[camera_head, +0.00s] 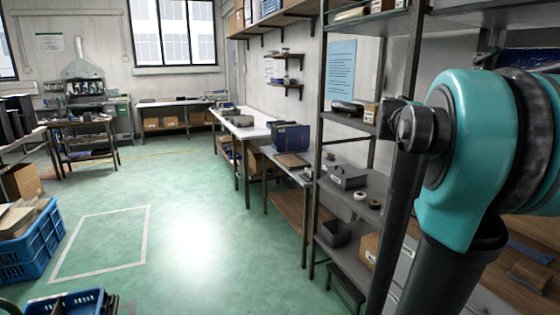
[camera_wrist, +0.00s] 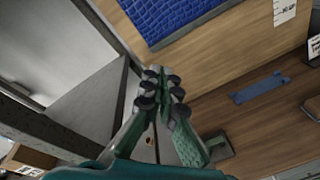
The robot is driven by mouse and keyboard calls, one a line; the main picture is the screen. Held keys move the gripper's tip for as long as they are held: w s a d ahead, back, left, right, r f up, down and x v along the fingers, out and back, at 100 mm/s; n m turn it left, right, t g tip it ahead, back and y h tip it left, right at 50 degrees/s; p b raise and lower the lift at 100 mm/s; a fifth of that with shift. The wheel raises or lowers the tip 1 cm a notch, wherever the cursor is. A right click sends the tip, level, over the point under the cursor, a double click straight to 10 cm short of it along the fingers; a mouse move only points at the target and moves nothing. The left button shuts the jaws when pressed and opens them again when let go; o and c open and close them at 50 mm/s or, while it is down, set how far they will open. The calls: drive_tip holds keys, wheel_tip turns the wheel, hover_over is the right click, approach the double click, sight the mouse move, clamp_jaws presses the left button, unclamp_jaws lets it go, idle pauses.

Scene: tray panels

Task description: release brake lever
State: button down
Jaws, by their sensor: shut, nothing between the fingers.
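My gripper (camera_wrist: 160,88) is in the wrist view with its fingertips together, and nothing shows between them. It is over or in front of a wooden surface (camera_wrist: 240,125); the gap to it is hard to judge. I cannot make out a brake lever in either view. A small grey-green piece (camera_wrist: 218,149) shows just right of the fingers, partly hidden by them; I cannot tell what it is. In the head view my teal and black arm fills the right side, and the gripper is not seen there.
The wrist view shows a blue textured panel (camera_wrist: 185,14), a blue strip (camera_wrist: 260,88) and grey shelf panels at left. In the head view, a metal shelf rack (camera_head: 408,75) stands close beside my arm. Blue crates (camera_head: 30,250) are at left; the green floor (camera_head: 195,225) is open.

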drive_tip(key=s+a+f+m+y, duration=0.2)
drive_tip(key=a+f, duration=0.2)
drive_tip(key=f, duration=0.4)
drive_tip(key=s+a+f+m+y, duration=0.2)
drive_tip(key=a+f+m, duration=0.15)
drive_tip(key=f, duration=0.45)
drive_tip(key=s+a+f+m+y, duration=0.2)
drive_tip(key=s+a+f, duration=0.4)
drive_tip(key=a+f, duration=0.3)
drive_tip(key=s+a+f+m+g+y, duration=0.1)
drive_tip(key=s+a+f+m+y, duration=0.2)
drive_tip(key=s+a+f+y, duration=0.2)
drive_tip(key=s+a+f+m+y, duration=0.3)
drive_tip(key=s+a+f, duration=0.4)
drive_tip(key=a+f, duration=0.5)
wheel_tip(320, 180, down, 3)
drive_tip(key=shift+s+a+r+y, duration=0.15)
drive_tip(key=shift+a+y, duration=0.15)
drive_tip(key=shift+y, duration=0.1)
